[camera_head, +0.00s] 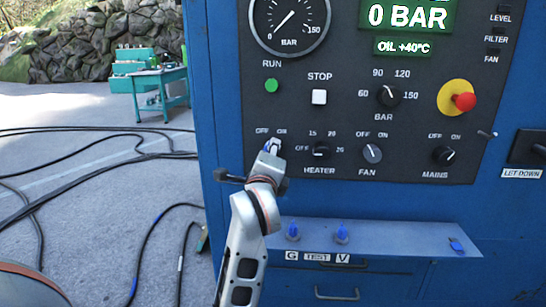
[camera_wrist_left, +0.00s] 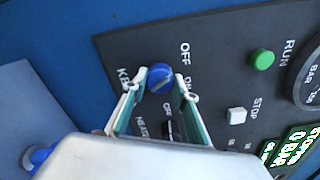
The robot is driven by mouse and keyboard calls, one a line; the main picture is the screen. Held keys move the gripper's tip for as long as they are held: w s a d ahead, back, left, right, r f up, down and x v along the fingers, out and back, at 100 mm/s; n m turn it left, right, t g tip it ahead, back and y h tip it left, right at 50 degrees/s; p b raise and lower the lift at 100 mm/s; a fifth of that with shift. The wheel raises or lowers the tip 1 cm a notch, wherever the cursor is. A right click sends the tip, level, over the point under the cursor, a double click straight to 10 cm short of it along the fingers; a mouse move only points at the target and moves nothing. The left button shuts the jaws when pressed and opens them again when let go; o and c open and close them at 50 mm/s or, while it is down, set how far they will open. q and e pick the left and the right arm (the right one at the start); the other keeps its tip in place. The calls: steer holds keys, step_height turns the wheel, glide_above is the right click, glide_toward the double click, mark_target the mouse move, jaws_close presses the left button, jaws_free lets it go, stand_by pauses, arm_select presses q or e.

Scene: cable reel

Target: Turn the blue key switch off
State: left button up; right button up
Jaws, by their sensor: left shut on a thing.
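The blue key switch (camera_wrist_left: 159,78) is on the dark control panel, with OFF and ON printed beside it. In the left wrist view it sits between the two fingertips of my left gripper (camera_wrist_left: 168,82), which is shut on it. Which label its mark points to is hard to tell. In the head view my left gripper (camera_head: 272,148) reaches up to the panel just below the OFF and ON labels and covers most of the switch. My right gripper is not in view.
To the right are the heater knob (camera_head: 321,151), fan knob (camera_head: 372,153) and mains knob (camera_head: 444,155). The red emergency button (camera_head: 463,102) sticks out. Below, a blue shelf (camera_head: 400,235) juts from the cabinet. Cables (camera_head: 90,150) lie on the floor at left.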

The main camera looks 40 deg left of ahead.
arm_select(q)
steer(key=shift+f, duration=0.1)
stand_by(0.5)
steer(key=o, duration=1.1)
steer(key=v, duration=0.7)
steer(key=shift+s, duration=0.25)
steer(key=shift+d, duration=0.15)
